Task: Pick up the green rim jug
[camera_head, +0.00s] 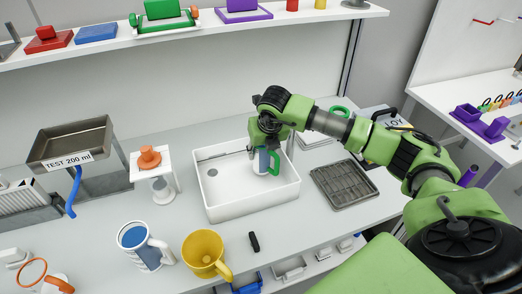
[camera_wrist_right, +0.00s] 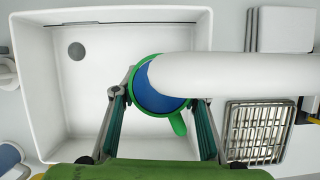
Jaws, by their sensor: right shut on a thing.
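The green rim jug (camera_head: 274,165) is inside the white basin, towards its right side, with its green handle facing right. In the right wrist view the jug (camera_wrist_right: 160,101) shows a green rim, a blue inside and a green handle. My right gripper (camera_head: 263,148) comes down from above and is shut on the jug; in the wrist view its fingers (camera_wrist_right: 162,110) lie on both sides of it. A thick white pipe covers part of the jug's opening. I cannot tell whether the jug touches the basin floor. My left gripper is not in view.
The white basin (camera_head: 213,208) has a drain hole at left. A yellow mug (camera_head: 203,252), a blue-and-white mug (camera_head: 140,246) and a small black object (camera_head: 254,242) stand in front. A grey rack (camera_head: 343,184) lies at right, and a metal tray (camera_head: 72,145) at left.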

